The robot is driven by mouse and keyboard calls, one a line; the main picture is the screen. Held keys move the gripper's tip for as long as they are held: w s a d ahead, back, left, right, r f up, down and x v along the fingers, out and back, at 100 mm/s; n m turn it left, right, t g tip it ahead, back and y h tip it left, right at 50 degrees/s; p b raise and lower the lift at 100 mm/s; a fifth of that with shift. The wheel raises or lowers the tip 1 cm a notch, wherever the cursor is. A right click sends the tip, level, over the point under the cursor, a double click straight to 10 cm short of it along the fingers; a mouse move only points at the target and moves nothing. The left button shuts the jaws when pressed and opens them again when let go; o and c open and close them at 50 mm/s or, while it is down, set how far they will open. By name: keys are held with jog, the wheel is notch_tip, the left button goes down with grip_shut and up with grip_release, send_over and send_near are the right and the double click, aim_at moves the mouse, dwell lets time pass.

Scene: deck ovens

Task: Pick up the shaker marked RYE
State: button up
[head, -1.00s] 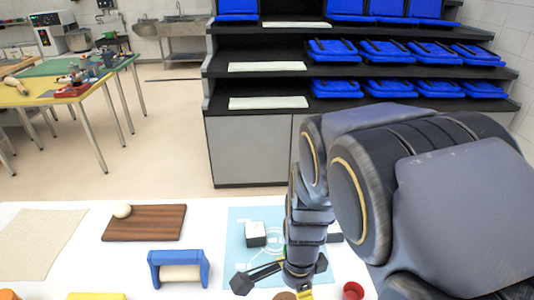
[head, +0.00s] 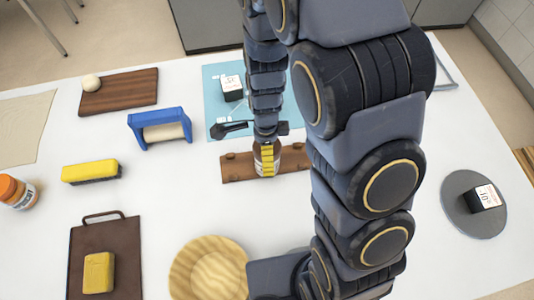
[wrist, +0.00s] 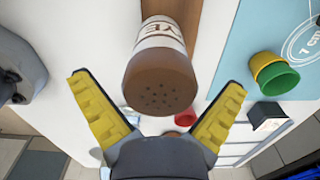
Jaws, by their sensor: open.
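The shaker (wrist: 160,55) has a brown lid with small holes and a white label; the letters "YE" show on it in the wrist view. In the head view the shaker (head: 276,161) stands at a brown wooden strip, partly hidden behind a yellow finger. My gripper (wrist: 157,84) is open, its yellow fingers on either side of the lid. Clear gaps show between lid and fingers in the wrist view. My gripper (head: 266,155) also shows in the head view, at the shaker.
The brown wooden strip (head: 237,170) lies on the white table. A blue mat (head: 217,118) with a black-and-white cube (head: 231,88) is behind it. A blue-framed roller (head: 158,128) and yellow brush (head: 90,171) are left. A wooden plate (head: 208,272) is in front.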

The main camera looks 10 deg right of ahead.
jog(key=shift+f, duration=0.25)
jog(key=c, duration=1.1)
jog(key=shift+r, duration=0.1)
